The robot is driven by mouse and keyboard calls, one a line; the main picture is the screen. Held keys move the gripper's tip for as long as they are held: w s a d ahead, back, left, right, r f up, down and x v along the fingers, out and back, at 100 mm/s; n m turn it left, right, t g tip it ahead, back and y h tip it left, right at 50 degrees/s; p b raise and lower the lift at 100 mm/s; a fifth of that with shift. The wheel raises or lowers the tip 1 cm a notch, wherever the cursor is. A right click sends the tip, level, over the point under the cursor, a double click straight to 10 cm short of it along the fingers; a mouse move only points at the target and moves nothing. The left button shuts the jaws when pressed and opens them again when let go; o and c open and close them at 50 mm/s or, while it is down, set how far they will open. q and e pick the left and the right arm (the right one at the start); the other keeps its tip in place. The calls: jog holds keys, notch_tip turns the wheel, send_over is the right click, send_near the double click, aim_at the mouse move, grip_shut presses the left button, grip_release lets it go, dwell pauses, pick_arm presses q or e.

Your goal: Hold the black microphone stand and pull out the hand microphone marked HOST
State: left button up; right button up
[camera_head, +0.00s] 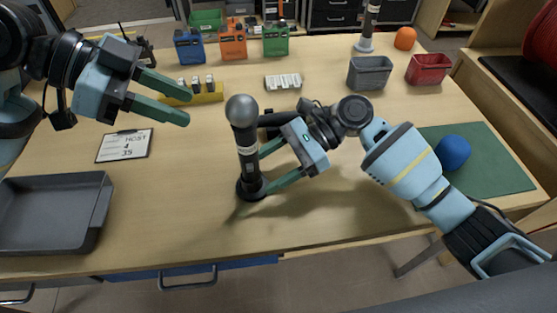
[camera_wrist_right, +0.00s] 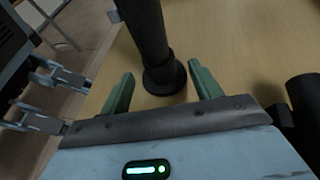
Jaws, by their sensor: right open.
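The hand microphone (camera_head: 243,112), dark with a round grey head, stands upright in the black microphone stand (camera_head: 252,188) near the table's front middle. A pale band shows on it, with lettering too small to read. My right gripper (camera_head: 264,170) is low at the stand's right side, open. In the right wrist view the dark shaft and round base of the stand (camera_wrist_right: 164,80) show between its two spread green fingers, with gaps on both sides. My left gripper (camera_head: 188,106) is open and empty, above the table to the upper left of the microphone.
A clipboard (camera_head: 125,146) reading HOST lies at left, behind a grey tray (camera_head: 50,212). A yellow block holder (camera_head: 205,97) sits under my left gripper. A second microphone (camera_head: 369,22) stands at the back, near grey (camera_head: 370,74) and red (camera_head: 428,70) bins.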

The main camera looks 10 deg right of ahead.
aim_at(246, 183)
jog(key=shift+x, duration=2.95)
jog(key=shift+c, duration=0.4)
